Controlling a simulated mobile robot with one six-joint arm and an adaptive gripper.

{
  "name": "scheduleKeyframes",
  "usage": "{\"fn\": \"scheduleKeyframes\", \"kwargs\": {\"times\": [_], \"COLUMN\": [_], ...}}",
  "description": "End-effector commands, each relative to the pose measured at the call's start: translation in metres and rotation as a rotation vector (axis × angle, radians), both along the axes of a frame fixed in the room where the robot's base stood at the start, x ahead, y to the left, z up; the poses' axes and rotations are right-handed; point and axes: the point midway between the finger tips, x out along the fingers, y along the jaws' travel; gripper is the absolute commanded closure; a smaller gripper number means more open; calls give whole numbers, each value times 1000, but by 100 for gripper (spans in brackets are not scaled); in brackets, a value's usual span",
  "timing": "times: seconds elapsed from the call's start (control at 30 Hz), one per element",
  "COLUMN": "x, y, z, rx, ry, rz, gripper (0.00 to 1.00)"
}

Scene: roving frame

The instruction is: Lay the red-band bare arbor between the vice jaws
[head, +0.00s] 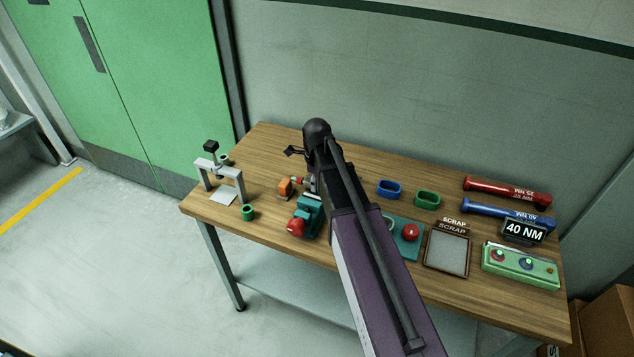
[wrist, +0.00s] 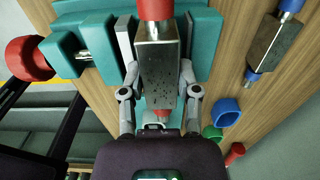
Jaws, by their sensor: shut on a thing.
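In the wrist view, my gripper (wrist: 159,78) is shut on the red-band arbor (wrist: 160,62), a square grey metal block with red at both ends. The vice (wrist: 98,32) is teal, with pale jaw plates; its jaws stand to the left and right of the arbor, which lines up with the gap between them. I cannot tell whether the arbor is resting in the gap or held above it. In the head view the vice (head: 311,213) shows beside my arm, its red knob (head: 296,228) toward the front. My arm hides most of the gripper there.
A blue-banded arbor (wrist: 272,45) lies right of the vice in the wrist view. Blue (head: 389,189) and green (head: 427,200) rings, a scrap tray (head: 428,262) and a green control box (head: 520,265) are right of my arm. A grey frame stand (head: 238,183) is at left.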

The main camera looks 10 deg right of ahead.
Motion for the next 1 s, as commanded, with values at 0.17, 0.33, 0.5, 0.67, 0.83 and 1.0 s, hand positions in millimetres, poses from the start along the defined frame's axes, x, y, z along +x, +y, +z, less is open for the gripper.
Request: {"fn": "scheduleKeyframes", "kwargs": {"times": [0.17,0.33,0.5,0.67,0.83,1.0], "x": [0,0,0,0,0,0], "y": [0,0,0,0,-1,-1], "z": [-7,-8,-8,-8,-8,-8], "rx": [0,0,0,0,0,0], "ry": [0,0,0,0,0,0], "rz": [0,0,0,0,-1,-1], "gripper": [100,100,100,43,18,18]}}
